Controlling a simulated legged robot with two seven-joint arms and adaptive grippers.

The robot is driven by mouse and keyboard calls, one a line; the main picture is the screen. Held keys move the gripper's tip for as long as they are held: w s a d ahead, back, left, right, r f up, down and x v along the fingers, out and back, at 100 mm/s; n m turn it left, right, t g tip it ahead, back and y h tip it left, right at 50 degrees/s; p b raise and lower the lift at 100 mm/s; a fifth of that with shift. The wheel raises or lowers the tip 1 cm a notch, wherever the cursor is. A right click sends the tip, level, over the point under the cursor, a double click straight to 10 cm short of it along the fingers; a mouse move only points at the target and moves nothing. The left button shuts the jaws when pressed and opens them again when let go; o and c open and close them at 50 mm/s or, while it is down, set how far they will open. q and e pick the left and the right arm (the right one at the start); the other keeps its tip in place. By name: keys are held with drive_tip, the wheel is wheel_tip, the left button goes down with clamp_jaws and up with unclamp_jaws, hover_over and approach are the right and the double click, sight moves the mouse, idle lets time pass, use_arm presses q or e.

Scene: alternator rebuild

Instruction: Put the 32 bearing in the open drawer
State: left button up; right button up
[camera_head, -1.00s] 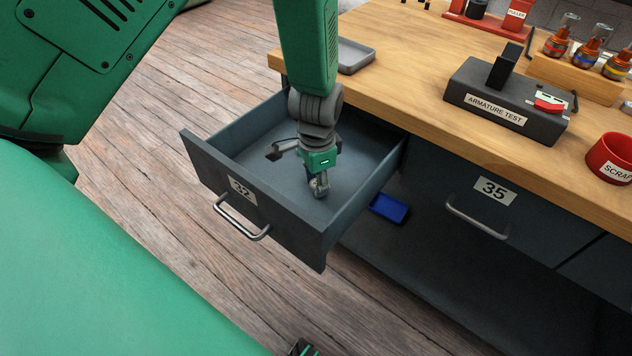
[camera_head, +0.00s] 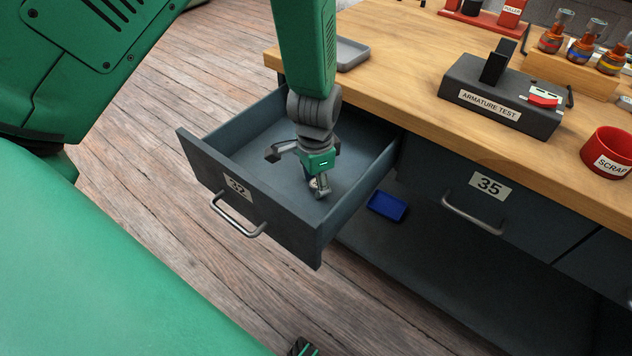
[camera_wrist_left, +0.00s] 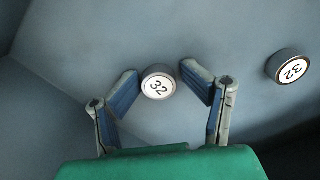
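The open drawer (camera_head: 285,243) labelled 32 is pulled out at the left end of the bench. My left gripper (camera_head: 297,172) reaches down into it with its fingers spread. In the left wrist view a round bearing (camera_wrist_left: 158,84) with a white face marked 32 rests on the grey drawer surface between the open fingertips (camera_wrist_left: 160,72); small gaps seem to show on both sides. A second round piece marked 32 (camera_wrist_left: 289,67) sits to the right, outside the fingers. In the head view the bearings are mostly hidden by the gripper.
The wooden bench holds a grey tray (camera_head: 350,53), an armature test block (camera_head: 495,97) and a red scrap cup (camera_head: 608,152). Drawer 35 (camera_head: 480,195) is shut. A blue bin (camera_head: 387,205) lies below the bench. The drawer walls stand close around my left gripper.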

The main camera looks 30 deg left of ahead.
sight(315, 183)
use_arm(q)
wheel_tip(315, 183, up, 13)
drive_tip(key=p, duration=0.3)
drive_tip(key=shift+f, duration=0.1)
idle(0.4)
